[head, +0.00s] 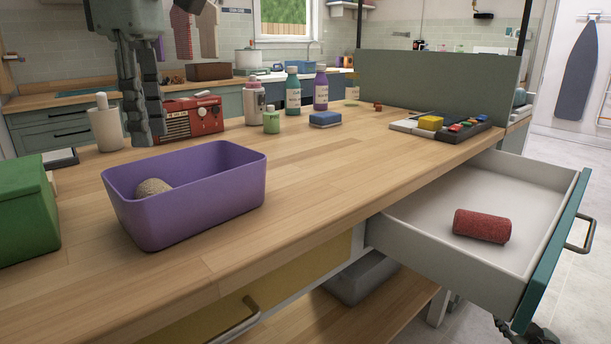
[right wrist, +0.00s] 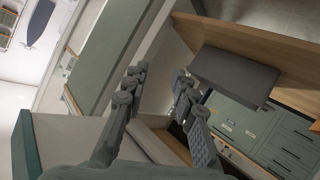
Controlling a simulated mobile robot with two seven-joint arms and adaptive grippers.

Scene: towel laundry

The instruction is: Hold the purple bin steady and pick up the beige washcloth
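The purple bin (head: 195,205) stands upright on the wooden counter at the left. The beige washcloth (head: 153,187) lies rolled inside it near its left end, partly hidden by the bin's wall. My left gripper (head: 148,138) points down above the bin's back-left part, touching neither bin nor cloth as far as I see. Its fingers overlap in this view, so their opening is unclear. My right gripper (right wrist: 160,78) has its fingers apart and empty in the right wrist view. In the head view only a dark part of it shows at the lower right, below the open drawer.
An open drawer (head: 425,215) sticks out at the right, holding a rolled red cloth (head: 482,226). A green box (head: 25,210) stands left of the bin. A red radio (head: 190,119), bottles (head: 292,92) and a blue sponge (head: 325,119) stand behind. The counter right of the bin is clear.

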